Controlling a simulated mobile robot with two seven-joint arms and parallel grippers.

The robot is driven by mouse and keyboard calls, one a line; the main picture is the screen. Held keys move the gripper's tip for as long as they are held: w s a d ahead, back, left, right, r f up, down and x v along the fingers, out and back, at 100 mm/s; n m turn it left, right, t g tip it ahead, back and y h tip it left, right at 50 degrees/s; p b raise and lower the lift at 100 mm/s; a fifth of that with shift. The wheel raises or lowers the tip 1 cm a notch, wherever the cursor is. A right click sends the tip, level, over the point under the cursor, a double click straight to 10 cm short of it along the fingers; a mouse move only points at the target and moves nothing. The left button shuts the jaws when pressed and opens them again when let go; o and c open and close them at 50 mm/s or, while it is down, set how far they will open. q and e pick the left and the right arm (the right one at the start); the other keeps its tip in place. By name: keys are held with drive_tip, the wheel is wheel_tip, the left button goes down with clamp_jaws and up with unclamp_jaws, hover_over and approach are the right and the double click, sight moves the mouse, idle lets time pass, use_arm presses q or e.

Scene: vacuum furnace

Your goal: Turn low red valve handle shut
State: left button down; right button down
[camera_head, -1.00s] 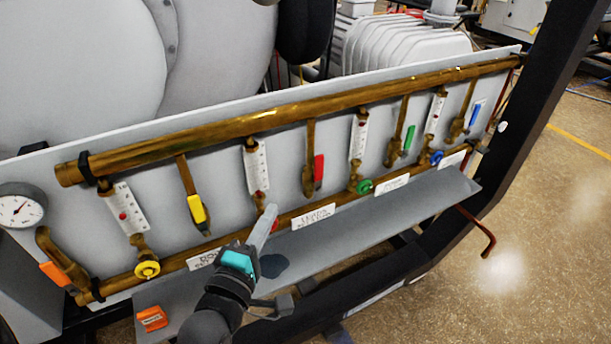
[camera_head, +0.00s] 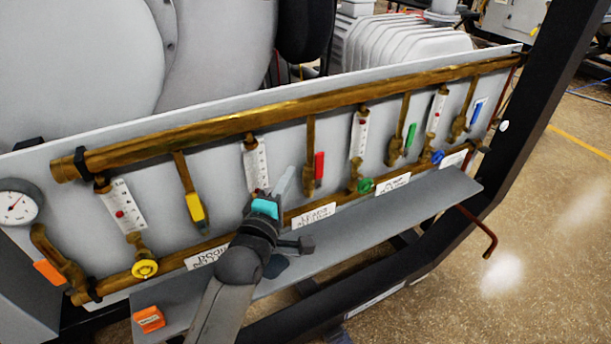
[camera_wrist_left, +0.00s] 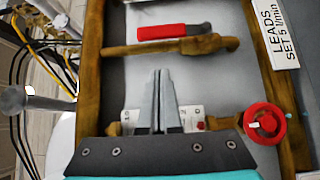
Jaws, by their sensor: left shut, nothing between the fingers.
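The red lever handle (camera_head: 319,166) sits on a brass branch pipe in the panel's middle and lies along that pipe. In the left wrist view the red lever (camera_wrist_left: 163,32) is beyond the fingertips, apart from them. A round red knob (camera_wrist_left: 265,122) sits at the foot of a flowmeter, to the right of the fingers; in the head view my gripper hides it. My left gripper (camera_head: 284,178) is shut and empty, in front of the white flowmeter (camera_head: 256,163), just left of the red lever. It also shows in the left wrist view (camera_wrist_left: 160,74).
Brass pipes (camera_head: 290,102) run above and below the valves. Yellow (camera_head: 196,206), green (camera_head: 410,137) and blue (camera_head: 477,113) levers stand alongside. A grey shelf (camera_head: 400,215) juts out below, with an orange box (camera_head: 149,319) at its left. A gauge (camera_head: 17,207) is far left.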

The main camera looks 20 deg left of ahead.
sight(319, 172)
use_arm(q)
drive_tip(key=shift+w+d, duration=1.3)
drive_tip(key=shift+w, duration=0.1)
